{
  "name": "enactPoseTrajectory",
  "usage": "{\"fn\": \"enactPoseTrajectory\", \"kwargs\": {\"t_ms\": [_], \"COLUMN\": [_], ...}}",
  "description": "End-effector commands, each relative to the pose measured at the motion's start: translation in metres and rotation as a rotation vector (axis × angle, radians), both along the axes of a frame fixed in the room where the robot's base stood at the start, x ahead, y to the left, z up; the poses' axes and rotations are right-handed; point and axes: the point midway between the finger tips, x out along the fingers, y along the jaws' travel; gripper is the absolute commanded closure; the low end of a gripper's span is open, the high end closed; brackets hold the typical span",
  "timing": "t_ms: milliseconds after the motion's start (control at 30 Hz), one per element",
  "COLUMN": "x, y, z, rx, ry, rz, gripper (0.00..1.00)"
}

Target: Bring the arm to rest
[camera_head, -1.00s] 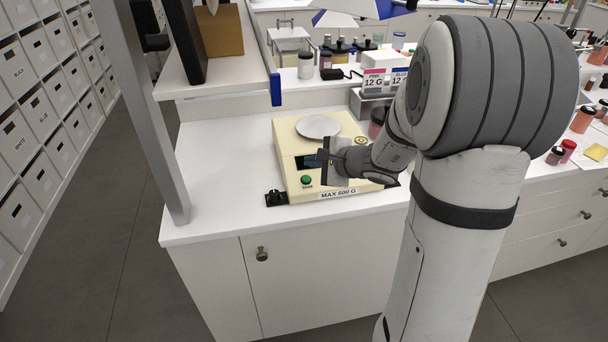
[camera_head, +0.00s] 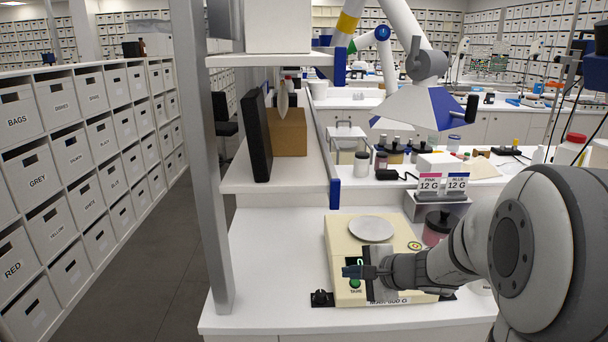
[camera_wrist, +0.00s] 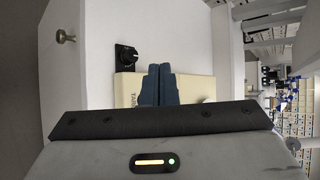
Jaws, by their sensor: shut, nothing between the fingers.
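My gripper (camera_head: 352,271) is in front of the cream scale (camera_head: 343,238), over its front panel, in the head view. In the wrist view the two dark fingers (camera_wrist: 158,84) lie side by side, shut, with nothing between them. The scale's cream body (camera_wrist: 127,90) shows behind the fingers there. The scale's round metal pan (camera_head: 372,229) is empty. The green button (camera_head: 355,283) shows just below my fingers. I cannot tell whether the fingers touch the scale. My arm reaches in from the right.
A dark-lidded jar (camera_head: 437,228) and a sign stand (camera_head: 442,186) are behind the scale. A grey post (camera_head: 203,150) rises at left. The counter (camera_head: 270,260) left of the scale is clear.

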Motion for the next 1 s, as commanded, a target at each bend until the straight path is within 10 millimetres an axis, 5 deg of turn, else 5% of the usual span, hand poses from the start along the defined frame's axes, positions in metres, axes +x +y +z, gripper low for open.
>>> {"fn": "enactPoseTrajectory", "kwargs": {"t_ms": [100,233,500,700,1000], "x": [-0.045,-0.095,-0.183,-0.217,-0.227], "y": [0.028,0.042,0.023,-0.009,-0.026], "z": [0.011,0.012,0.01,0.014,0.017], "rx": [-0.148,-0.332,-0.771,-1.053,-1.18], "ry": [-0.009,-0.004,0.011,0.024,0.035], "rz": [0.21,0.423,0.781,0.926,0.975], "gripper": [1.0,1.0,1.0,1.0,1.0]}}
